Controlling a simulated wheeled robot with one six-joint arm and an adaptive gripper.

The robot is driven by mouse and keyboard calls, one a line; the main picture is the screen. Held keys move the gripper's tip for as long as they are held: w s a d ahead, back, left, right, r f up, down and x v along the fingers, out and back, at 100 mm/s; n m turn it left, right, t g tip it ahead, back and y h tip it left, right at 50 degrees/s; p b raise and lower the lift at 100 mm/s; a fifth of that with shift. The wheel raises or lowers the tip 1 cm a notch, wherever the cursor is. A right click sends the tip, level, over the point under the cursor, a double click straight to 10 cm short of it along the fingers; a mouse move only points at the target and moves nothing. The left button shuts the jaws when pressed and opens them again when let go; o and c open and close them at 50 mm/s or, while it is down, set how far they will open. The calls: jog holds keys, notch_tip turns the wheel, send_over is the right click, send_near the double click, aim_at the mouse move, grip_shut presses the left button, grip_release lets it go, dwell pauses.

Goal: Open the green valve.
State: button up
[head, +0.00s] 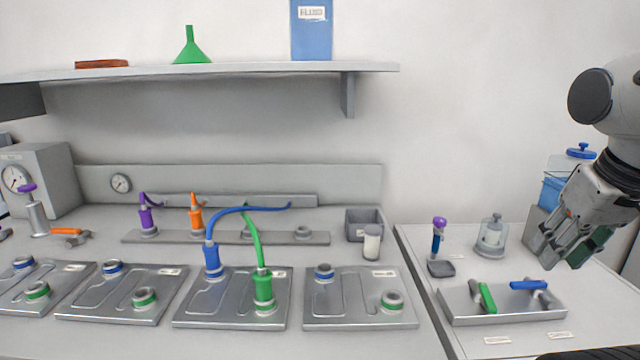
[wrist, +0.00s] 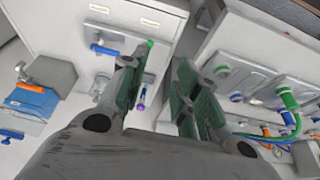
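The green-handled valve (head: 487,298) is in the shallow grey tray (head: 505,318) on the right-hand bench. Its green handle points toward the front, with a grey body beside it. In the wrist view its green end (wrist: 150,43) shows near the top, partly hidden by a finger. The blue-handled valve (head: 528,285) is to its right, its handle lying left to right; it also shows in the wrist view (wrist: 105,50). My gripper (head: 557,255) hangs above and behind the tray's right side, apart from both valves. In the wrist view its fingers (wrist: 157,68) are spread with nothing between them.
A purple-topped tool (head: 438,235) and a glass jar (head: 491,238) stand behind the tray. A blue container (head: 553,192) is behind my gripper. The left bench holds metal plates (head: 345,310) with blue and green hoses (head: 262,245). The bench front beside the labels is clear.

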jog(key=shift+a, duration=0.1)
grip_shut()
jog(key=w+d+f+m+g+y, duration=0.3)
jog(key=w+d+f+m, duration=1)
jog(key=m, duration=0.7)
jog(key=shift+d+f+y, duration=0.55)
jog(key=shift+d+y, duration=0.05)
jog(key=shift+d, duration=0.45)
